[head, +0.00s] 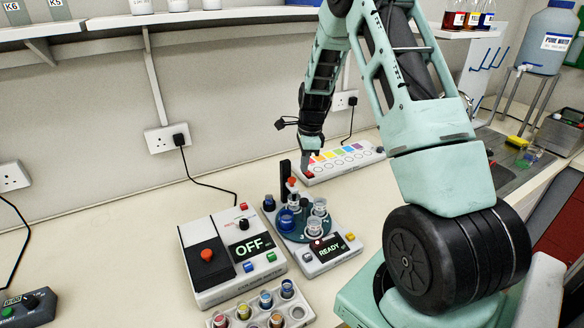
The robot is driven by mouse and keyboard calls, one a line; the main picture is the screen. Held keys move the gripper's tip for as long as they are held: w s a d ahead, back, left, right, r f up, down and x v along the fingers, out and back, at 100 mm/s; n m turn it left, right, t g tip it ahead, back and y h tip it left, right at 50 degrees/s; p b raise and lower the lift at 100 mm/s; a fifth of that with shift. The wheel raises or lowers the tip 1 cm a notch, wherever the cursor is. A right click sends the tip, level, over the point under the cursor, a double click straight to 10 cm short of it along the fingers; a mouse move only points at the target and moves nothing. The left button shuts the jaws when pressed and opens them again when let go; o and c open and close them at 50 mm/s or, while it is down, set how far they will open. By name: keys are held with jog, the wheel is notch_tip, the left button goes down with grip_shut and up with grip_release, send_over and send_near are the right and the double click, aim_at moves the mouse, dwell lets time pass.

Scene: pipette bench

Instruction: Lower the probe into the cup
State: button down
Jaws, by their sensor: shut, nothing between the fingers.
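My gripper (306,161) points down above the back of the bench, behind the READY device (331,268). Its jaws are shut and empty, at the left end of the white panel with coloured keys. The READY device has a teal disc (291,237) bearing several clear cups, one of them a cup (314,228) near its front right and one a blue container (286,219). A black upright post (285,181) with a red knob (292,182) stands at the back of this device. The probe is too small to make out surely, and I cannot tell its height over any cup.
An OFF box (208,268) with a red knob stands at the left. A rack (237,318) of coloured vials is in front. The white key panel (345,160) lies behind the READY device. A dark control box (28,308) is far left. The bench between is clear.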

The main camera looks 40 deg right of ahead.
notch_tip(320, 180, up, 16)
jog(key=s+d+b, duration=0.1)
jog(key=b, duration=0.3)
jog(key=shift+d+r, duration=0.15)
jog(key=s+a+f+n+b, duration=0.1)
jog(key=s+a+f+n, duration=0.15)
jog(key=a+n, duration=0.9)
jog(key=s+a+f+n+b, duration=0.2)
jog(key=s+a+n, duration=0.15)
jog(key=a, duration=1.45)
jog(key=s+a+f+n+b, duration=0.1)
jog(key=s+a+f+n, duration=0.2)
jog(key=s+a+n, duration=0.3)
jog(key=s+a+f+n, duration=0.4)
jog(key=s+a+n, duration=0.3)
jog(key=s+n, duration=0.5)
jog(key=s, duration=0.3)
jog(key=shift+g+b, duration=0.35)
jog(key=shift+g, duration=0.05)
